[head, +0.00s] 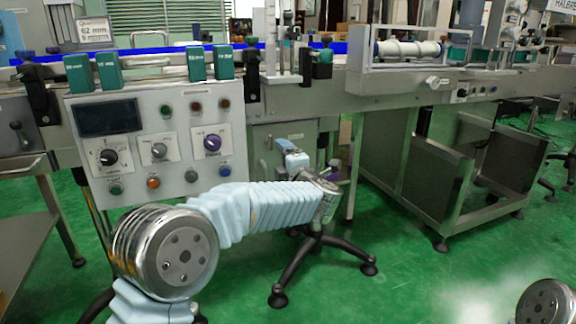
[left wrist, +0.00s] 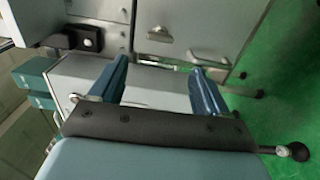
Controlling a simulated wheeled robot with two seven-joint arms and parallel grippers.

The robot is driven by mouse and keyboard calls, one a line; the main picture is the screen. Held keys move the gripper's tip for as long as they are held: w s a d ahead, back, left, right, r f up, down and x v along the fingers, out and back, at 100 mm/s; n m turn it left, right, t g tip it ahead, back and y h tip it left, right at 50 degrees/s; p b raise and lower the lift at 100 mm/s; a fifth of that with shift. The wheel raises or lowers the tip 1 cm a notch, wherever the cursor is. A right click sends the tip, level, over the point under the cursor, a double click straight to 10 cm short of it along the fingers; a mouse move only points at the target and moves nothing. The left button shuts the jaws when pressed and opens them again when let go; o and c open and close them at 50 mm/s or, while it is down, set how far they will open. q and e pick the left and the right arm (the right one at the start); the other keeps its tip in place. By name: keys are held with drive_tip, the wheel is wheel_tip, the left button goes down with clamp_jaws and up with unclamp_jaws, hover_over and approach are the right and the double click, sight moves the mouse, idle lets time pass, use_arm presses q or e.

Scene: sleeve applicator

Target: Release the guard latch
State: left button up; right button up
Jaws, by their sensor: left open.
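My left gripper (head: 288,141) is in front of the grey cabinet under the conveyor, small and partly hidden by its own wrist in the head view. In the left wrist view the two blue fingers of my left gripper (left wrist: 160,67) stand wide apart with nothing between them. A small silver catch or handle (left wrist: 159,35) is on a grey metal panel just beyond the fingertips, apart from them. I cannot tell whether it is the guard latch. No other part is clearly the latch. My right gripper is not in view.
A control panel (head: 150,174) with knobs and buttons hangs left of my gripper. A black block (left wrist: 88,40) juts out beside the panel in the left wrist view. Stool legs (head: 318,245) stand on the green floor (head: 400,285), which has free room to the right.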

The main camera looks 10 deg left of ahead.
use_arm(q)
drive_tip(key=v, duration=0.4)
drive_tip(key=s+f+m+g+h, duration=0.25)
drive_tip(key=f+m+h, duration=0.4)
drive_tip(key=f, duration=1.15)
drive_tip(key=s+f+m+g+h, duration=0.1)
drive_tip(key=s+f+m+h, duration=0.2)
drive_tip(key=f+m, duration=1.05)
drive_tip(key=s+d+f+m+g+h, duration=0.15)
drive_tip(key=s+f+g, duration=0.35)
drive_tip(key=s+f, duration=0.75)
drive_tip(key=s+d+f+m+g+h, duration=0.1)
drive_tip(key=s+f+g+h, duration=0.3)
drive_tip(key=s+f, duration=0.85)
drive_tip(key=s+r+g+p, duration=0.1)
drive_tip(key=s+r+p, duration=0.1)
drive_tip(key=r+p, duration=0.6)
drive_tip(key=s+d+r+p, duration=0.1)
drive_tip(key=s+r+p, duration=0.2)
drive_tip(key=r+p, duration=0.5)
wheel_tip(320, 180, up, 3)
drive_tip(key=shift+r+m+g+y, duration=0.15)
drive_tip(key=shift+m+g+y, duration=0.2)
drive_tip(key=shift+y, duration=0.05)
